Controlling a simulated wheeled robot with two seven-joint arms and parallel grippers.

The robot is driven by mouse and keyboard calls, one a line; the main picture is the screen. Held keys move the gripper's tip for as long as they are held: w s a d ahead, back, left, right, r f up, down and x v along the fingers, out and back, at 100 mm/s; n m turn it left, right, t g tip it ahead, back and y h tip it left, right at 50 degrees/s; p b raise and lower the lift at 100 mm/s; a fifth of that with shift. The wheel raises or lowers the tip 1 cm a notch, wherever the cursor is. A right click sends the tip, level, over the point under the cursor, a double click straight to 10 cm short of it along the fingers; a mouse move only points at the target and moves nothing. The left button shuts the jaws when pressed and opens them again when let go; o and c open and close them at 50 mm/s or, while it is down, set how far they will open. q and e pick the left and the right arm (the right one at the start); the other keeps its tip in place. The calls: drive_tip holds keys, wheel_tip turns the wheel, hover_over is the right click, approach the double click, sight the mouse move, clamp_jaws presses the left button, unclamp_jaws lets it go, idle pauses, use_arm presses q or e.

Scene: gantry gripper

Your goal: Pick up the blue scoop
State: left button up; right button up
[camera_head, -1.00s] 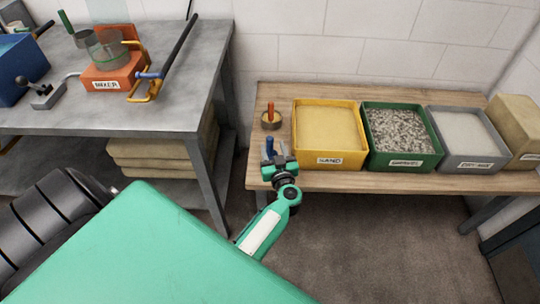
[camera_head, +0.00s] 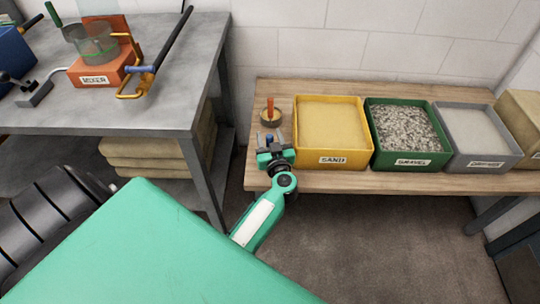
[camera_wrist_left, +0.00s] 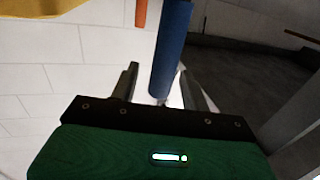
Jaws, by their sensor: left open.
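The blue scoop (camera_head: 269,138) shows as a small upright blue handle at the left front of the wooden bench, mostly hidden behind my left gripper (camera_head: 272,142). In the left wrist view the blue handle (camera_wrist_left: 171,48) is large and stands between the two open fingers of the left gripper (camera_wrist_left: 159,72). I cannot tell whether either finger touches it. The scoop's lower part is hidden. My right gripper is not in view.
An orange-handled tool (camera_head: 270,112) stands just behind the scoop. To the right are the yellow sand bin (camera_head: 330,160), green gravel bin (camera_head: 410,160) and grey bin (camera_head: 487,162). A metal table (camera_head: 170,118) with the orange mixer (camera_head: 103,72) stands to the left.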

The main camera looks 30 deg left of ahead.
use_arm(q)
drive_tip(key=shift+r, duration=0.1)
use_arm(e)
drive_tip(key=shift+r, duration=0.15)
use_arm(q)
drive_tip(key=c, duration=1)
drive_tip(key=shift+r, duration=0.1)
